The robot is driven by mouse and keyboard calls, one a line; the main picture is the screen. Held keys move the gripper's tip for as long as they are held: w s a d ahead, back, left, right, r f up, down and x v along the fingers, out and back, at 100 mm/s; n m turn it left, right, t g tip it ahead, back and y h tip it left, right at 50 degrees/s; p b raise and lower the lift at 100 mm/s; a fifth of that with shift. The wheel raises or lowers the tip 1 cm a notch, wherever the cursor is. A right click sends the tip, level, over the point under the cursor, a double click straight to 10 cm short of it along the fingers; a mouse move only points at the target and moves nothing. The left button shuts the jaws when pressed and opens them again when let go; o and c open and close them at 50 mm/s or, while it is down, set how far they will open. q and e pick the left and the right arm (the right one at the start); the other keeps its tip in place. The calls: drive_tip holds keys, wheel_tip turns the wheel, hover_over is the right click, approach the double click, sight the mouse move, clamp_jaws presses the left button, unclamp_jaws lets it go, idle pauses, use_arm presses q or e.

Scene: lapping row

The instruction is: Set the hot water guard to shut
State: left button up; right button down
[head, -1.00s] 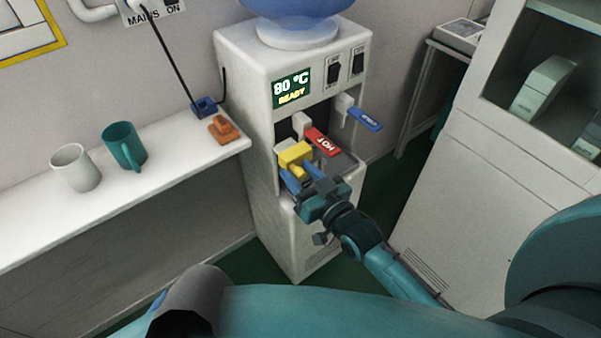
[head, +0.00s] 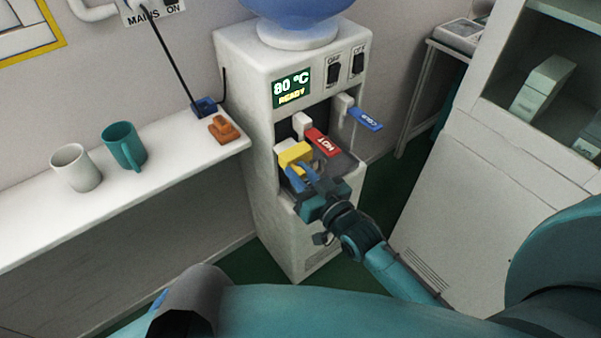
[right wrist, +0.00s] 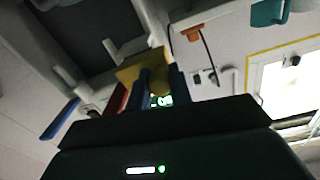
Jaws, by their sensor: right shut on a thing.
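The hot water guard is a yellow piece (head: 294,153) on the water dispenser's front, just left of the red HOT lever (head: 324,143). It also shows in the right wrist view (right wrist: 131,72). My right gripper (head: 301,172) is shut on the yellow guard, its blue fingers around a knob that they partly hide. In the right wrist view the fingers (right wrist: 160,85) stand at both sides of the yellow knob. I cannot tell from here exactly how the guard sits against the HOT outlet. My left gripper is not in view.
The dispenser (head: 265,150) displays 80 °C READY. The blue COLD lever (head: 366,119) is right of HOT. A white shelf (head: 110,195) at left holds a white mug (head: 75,168), a teal mug (head: 124,147) and an orange piece (head: 223,129). A pale cabinet (head: 490,160) stands right.

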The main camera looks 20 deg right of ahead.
sight(307, 157)
drive_tip(key=shift+w+d, duration=0.25)
drive_tip(key=shift+d, duration=0.4)
drive_tip(key=shift+w+d, duration=0.2)
drive_tip(key=shift+d, duration=0.4)
drive_tip(key=shift+w+d, duration=0.25)
drive_tip(key=shift+d, duration=0.4)
drive_tip(key=c, duration=1.3)
unclamp_jaws()
drive_tip(key=shift+d, duration=0.1)
drive_tip(key=shift+o, duration=0.2)
drive_tip(key=v, duration=1.3)
